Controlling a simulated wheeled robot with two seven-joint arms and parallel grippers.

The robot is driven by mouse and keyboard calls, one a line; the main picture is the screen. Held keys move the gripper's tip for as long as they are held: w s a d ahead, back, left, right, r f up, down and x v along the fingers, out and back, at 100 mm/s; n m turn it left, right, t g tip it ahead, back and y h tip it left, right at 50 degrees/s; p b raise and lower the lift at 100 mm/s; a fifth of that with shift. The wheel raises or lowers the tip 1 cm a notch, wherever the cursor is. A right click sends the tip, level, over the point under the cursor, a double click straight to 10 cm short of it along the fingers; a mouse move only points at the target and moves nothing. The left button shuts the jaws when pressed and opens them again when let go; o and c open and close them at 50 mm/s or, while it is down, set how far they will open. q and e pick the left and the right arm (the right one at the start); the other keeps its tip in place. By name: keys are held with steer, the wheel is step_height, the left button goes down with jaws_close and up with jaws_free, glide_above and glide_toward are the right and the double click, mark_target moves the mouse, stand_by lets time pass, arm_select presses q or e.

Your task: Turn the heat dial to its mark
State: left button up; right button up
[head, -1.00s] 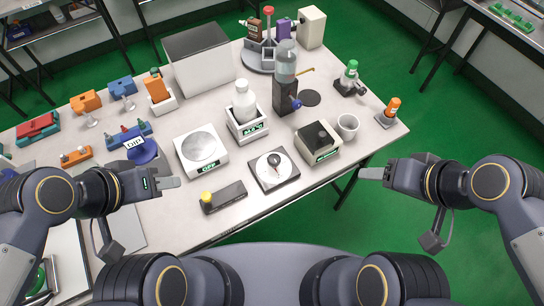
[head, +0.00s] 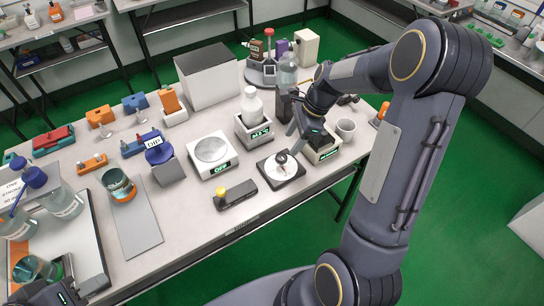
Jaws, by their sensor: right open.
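The heat dial (head: 282,160) is a dark knob on a round white face, set in a flat dark plate (head: 262,172) near the table's front edge. My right gripper (head: 295,144) is open and points down just behind the knob, close above the plate. I cannot tell whether its fingers touch the knob, and the mark on the face is too small to make out. My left gripper (head: 78,290) is only partly in view at the bottom left corner, away from the dial; its fingers do not show clearly.
A white scale-like box (head: 212,152) marked OFF and a yellow-buttoned bar (head: 235,194) stand left of the dial. A bottle in a holder (head: 254,128) stands behind it. A dark-topped box (head: 322,148) and a cup (head: 346,130) are close on the right.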

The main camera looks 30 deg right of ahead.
mark_target(282, 156)
steer(key=x, duration=0.6)
steer(key=shift+a+f, duration=0.2)
steer(key=shift+f, duration=0.15)
steer(key=c, duration=1)
steer(key=shift+o, duration=0.2)
